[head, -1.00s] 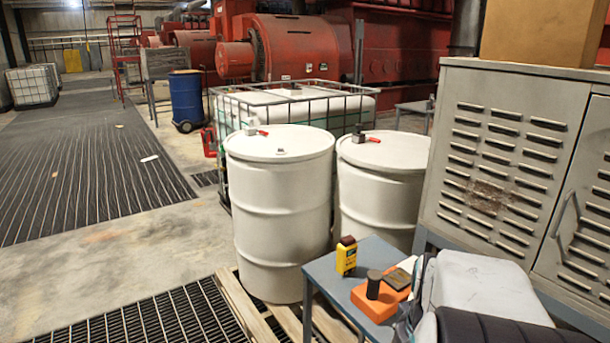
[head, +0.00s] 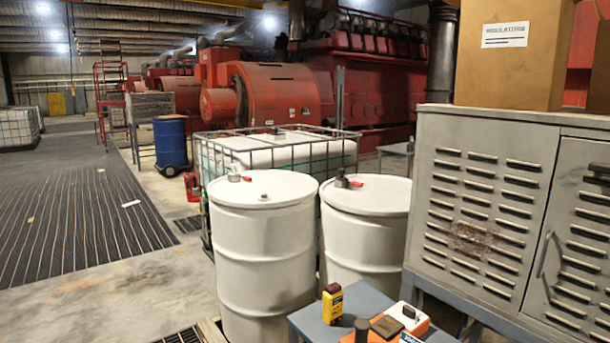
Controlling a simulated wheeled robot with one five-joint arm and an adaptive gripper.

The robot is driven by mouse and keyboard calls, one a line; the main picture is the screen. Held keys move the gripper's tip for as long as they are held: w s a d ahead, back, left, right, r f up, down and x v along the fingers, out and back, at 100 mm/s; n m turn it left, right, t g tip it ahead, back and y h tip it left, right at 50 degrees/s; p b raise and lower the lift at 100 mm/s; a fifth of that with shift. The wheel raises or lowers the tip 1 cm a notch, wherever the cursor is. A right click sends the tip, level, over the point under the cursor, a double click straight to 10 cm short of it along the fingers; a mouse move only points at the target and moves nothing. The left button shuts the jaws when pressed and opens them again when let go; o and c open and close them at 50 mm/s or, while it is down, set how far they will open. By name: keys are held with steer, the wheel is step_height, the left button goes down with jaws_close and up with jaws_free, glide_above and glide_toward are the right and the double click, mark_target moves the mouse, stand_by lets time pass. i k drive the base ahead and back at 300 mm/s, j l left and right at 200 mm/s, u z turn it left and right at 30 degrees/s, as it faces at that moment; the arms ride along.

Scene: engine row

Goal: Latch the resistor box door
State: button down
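A grey louvered metal cabinet (head: 478,140), which looks like the resistor box, stands at the right in the head view. Its front has slotted vents and a rusty worn patch. The door (head: 585,222) is on its right side and is cut off by the picture edge. A curved bar handle (head: 544,268) is on the door's left part, and a dark fitting (head: 600,169) shows near the top right. I cannot tell whether the door is fully closed or latched. My gripper is not in view.
Cardboard boxes (head: 512,75) sit on the cabinet. Two white drums (head: 262,255) stand left of it. A small blue-grey table (head: 365,299) in front holds a yellow meter (head: 332,303) and other items. Open floor (head: 110,285) lies at the left.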

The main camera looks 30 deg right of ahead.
mark_target(593, 166)
steer(key=z, duration=2.45)
